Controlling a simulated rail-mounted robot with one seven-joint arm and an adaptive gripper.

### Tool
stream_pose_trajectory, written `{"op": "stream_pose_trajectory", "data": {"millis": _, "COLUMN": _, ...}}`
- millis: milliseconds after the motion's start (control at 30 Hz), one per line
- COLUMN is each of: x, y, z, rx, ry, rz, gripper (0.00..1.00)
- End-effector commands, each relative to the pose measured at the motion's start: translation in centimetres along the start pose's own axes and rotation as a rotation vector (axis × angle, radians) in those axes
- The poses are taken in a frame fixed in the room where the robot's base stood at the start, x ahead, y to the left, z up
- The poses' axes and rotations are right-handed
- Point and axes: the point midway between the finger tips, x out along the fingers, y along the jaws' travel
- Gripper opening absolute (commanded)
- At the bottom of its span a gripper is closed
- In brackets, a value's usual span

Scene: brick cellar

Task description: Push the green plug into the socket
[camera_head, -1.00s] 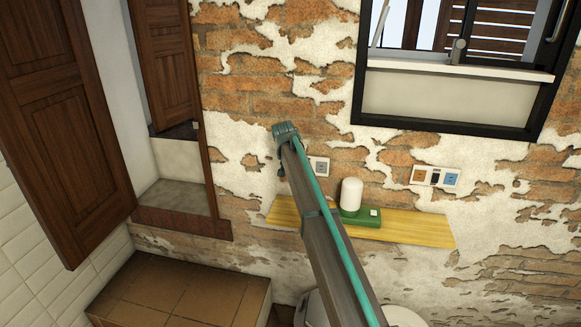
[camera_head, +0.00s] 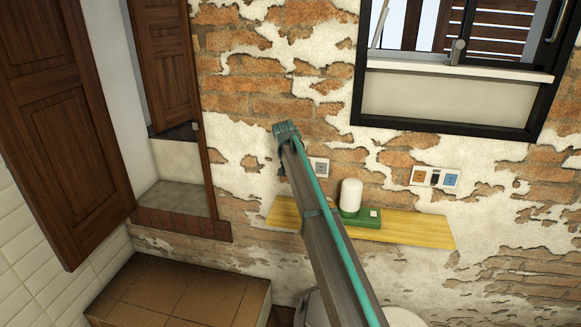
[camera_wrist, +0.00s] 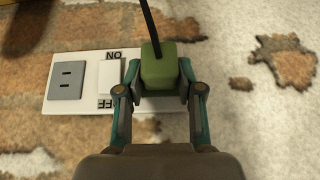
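The green plug (camera_wrist: 158,65), a boxy block with a black cord, is between the two fingertips of my gripper (camera_wrist: 160,78) in the wrist view. The fingers close on its sides. It is over the right end of a white wall plate (camera_wrist: 90,103), where it hides what lies behind it. Whether it is seated or just in front of the plate cannot be told. The plate also has a grey socket (camera_wrist: 67,80) and an ON/OFF switch (camera_wrist: 109,76), the lettering upside down. In the head view, part of the plate (camera_head: 319,168) shows beside my arm, which hides the plug.
A wooden shelf (camera_head: 415,230) below the plate carries a green base (camera_head: 361,218) with a white cylinder (camera_head: 351,194). Another plate (camera_head: 435,177) with orange and blue sockets is to the right. A black-framed window (camera_head: 450,90) is above. The wall is peeling brick.

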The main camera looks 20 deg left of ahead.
Motion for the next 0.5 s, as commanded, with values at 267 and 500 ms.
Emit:
{"op": "stream_pose_trajectory", "data": {"millis": 267, "x": -0.01, "y": 0.01, "z": 0.02, "rx": 0.0, "ry": 0.0, "rz": 0.0, "gripper": 0.64}}
{"op": "stream_pose_trajectory", "data": {"millis": 500, "x": -0.29, "y": 0.01, "z": 0.04, "rx": 0.0, "ry": 0.0, "rz": 0.0, "gripper": 0.64}}
